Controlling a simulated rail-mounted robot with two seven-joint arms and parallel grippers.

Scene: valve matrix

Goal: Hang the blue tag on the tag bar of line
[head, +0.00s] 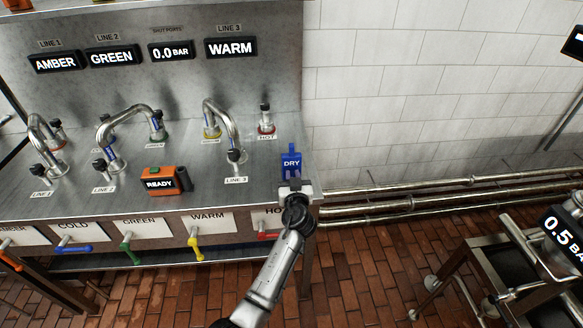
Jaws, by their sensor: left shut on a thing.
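The blue tag (291,161) reads DRY and stands upright near the right end of the steel bench. My left gripper (293,183) is shut on its lower part, at the bench's front right corner. The tag's bottom edge is hidden by the gripper. The LINE 1 sign (41,194), LINE 2 sign (104,190) and LINE 3 sign (236,180) lie along the bench beside pipe ends. I cannot make out a tag bar for certain. My right gripper is not in view.
Bent steel pipes (233,125) rise from the bench (200,190). An orange READY device (159,181) sits mid-bench. Coloured valve handles, including a yellow one (195,246), stick out from the front. Wall pipes (400,203) run right of the bench. A steel frame (480,285) stands at lower right.

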